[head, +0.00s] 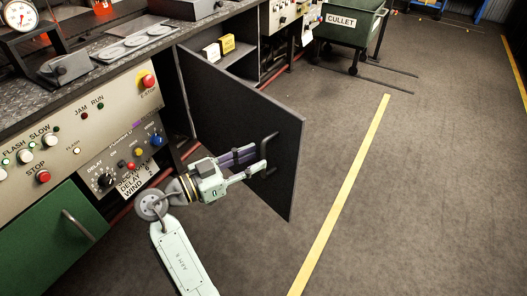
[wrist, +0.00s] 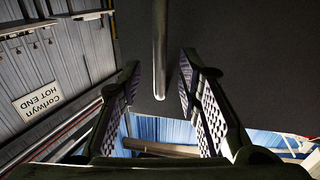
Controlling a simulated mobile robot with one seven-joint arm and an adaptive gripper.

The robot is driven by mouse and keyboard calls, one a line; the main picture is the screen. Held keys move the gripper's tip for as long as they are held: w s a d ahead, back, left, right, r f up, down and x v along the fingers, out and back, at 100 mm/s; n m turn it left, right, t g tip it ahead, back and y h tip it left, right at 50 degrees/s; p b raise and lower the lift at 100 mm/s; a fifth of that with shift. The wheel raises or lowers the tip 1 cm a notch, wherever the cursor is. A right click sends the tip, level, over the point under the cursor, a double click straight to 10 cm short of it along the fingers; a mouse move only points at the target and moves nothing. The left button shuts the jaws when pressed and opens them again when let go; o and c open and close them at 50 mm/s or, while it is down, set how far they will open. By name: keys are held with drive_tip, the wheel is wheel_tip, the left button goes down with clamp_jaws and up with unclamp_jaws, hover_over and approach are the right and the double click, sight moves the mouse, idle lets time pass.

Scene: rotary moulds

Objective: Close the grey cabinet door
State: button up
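The grey cabinet door (head: 240,125) stands swung open from the bench, out over the floor. Its dark bar handle (head: 268,148) is near the free edge. My gripper (head: 258,159) is at the handle, with its fingers pointing toward the door. In the wrist view the door (wrist: 240,65) fills the upper middle and right. The handle (wrist: 159,50) runs down between the two spread fingers of my gripper (wrist: 158,80), with a visible gap on each side. The gripper is open and holds nothing.
Small boxes (head: 219,47) sit on the shelf inside the open cabinet. The control panel (head: 75,130) and green drawer (head: 50,240) are left of my arm. A green cullet cart (head: 350,30) stands at the back. The floor right of the door is clear, with a yellow line (head: 345,190).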

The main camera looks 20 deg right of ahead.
sight(264, 174)
drive_tip(key=shift+w+d+p, duration=0.15)
drive_tip(key=shift+w+d, duration=0.05)
drive_tip(key=shift+d, duration=0.75)
drive_tip(key=shift+w+d+p, duration=0.15)
drive_tip(key=shift+d, duration=0.75)
drive_tip(key=shift+c, duration=0.3)
clamp_jaws()
